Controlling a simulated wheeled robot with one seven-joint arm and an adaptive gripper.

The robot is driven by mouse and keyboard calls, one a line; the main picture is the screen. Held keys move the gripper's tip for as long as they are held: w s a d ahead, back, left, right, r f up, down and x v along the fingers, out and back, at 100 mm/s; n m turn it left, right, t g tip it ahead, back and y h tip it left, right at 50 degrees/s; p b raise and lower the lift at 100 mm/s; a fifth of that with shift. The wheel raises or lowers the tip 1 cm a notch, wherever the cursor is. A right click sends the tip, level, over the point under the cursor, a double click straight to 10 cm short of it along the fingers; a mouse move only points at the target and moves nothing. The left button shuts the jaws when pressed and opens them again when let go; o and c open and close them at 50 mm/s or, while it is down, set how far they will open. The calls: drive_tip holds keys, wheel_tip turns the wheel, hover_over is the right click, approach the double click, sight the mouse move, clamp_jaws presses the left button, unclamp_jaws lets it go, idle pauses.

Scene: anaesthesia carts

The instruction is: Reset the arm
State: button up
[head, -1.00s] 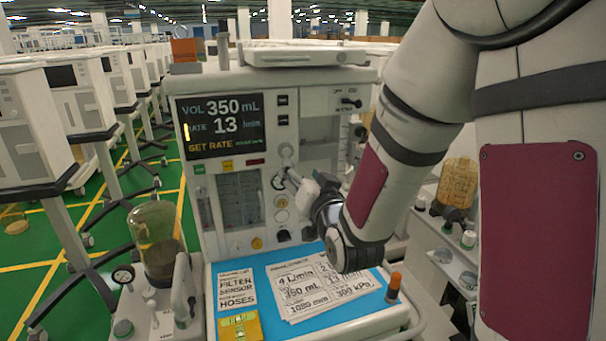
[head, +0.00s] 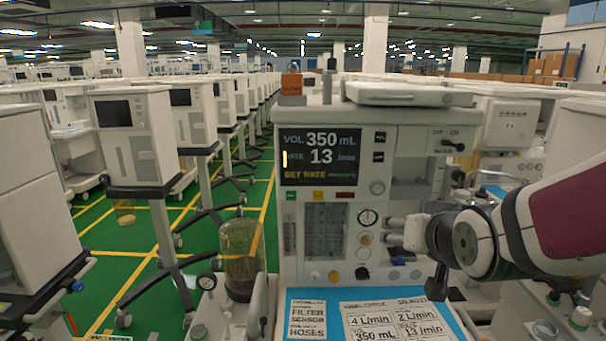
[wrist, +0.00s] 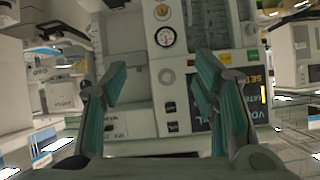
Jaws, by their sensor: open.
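My arm reaches in from the right in the head view, and my gripper (head: 398,232) is in front of the lower right of the anaesthesia cart's front panel (head: 408,170). In the wrist view my gripper (wrist: 160,100) has its two teal-padded fingers wide apart with nothing between them. The display (head: 320,157) reads VOL 350 mL, RATE 13 /min and SET RATE in the head view. Whether any finger touches the panel cannot be told.
A blue work surface (head: 458,316) with printed cards (head: 388,322) lies below my gripper. A glass canister (head: 241,262) stands left of the panel. More carts line the green floor (head: 100,225) at left. A flat white device (head: 408,94) rests on top.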

drive_tip(key=s+n+g, duration=0.1)
drive_tip(key=s+g, duration=0.5)
drive_tip(key=s, duration=1.6)
drive_tip(key=shift+d+r+n+g, duration=0.15)
drive_tip(key=shift+r+n+g, duration=0.15)
drive_tip(key=shift+n, duration=0.1)
clamp_jaws()
